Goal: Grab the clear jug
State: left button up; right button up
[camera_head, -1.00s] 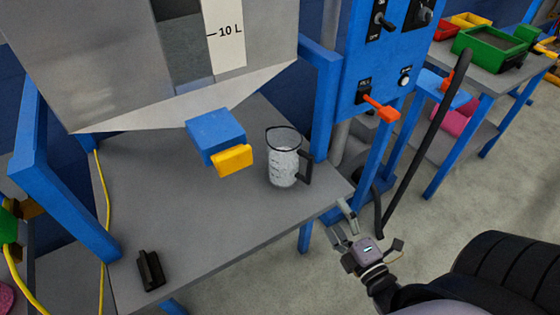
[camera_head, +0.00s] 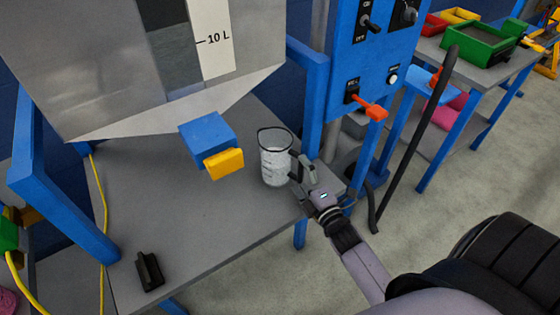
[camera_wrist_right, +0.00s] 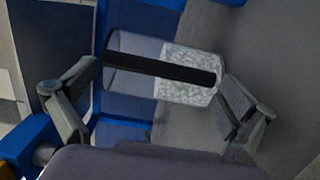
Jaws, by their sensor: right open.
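The clear jug (camera_head: 274,160) stands upright on the grey table (camera_head: 200,215), near its right end. It has a dark rim and a black handle, and white speckled contents fill its lower part. My right gripper (camera_head: 302,174) is at the jug's handle side, its fingers open. In the right wrist view the jug (camera_wrist_right: 188,88) lies between the two spread fingers (camera_wrist_right: 160,95), with the black handle (camera_wrist_right: 160,69) facing the camera. I cannot tell whether a finger touches it. In the head view the handle is mostly hidden behind the gripper. My left gripper is not in view.
A metal hopper (camera_head: 100,70) hangs over the table, with a blue and yellow valve block (camera_head: 208,140) left of the jug. A blue post (camera_head: 314,100) and control panel (camera_head: 375,60) stand close right. A black bracket (camera_head: 149,270) lies at the table's front left.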

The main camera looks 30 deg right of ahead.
jog(key=shift+w, duration=1.45)
jog(key=shift+c, duration=0.4)
jog(key=c, duration=1)
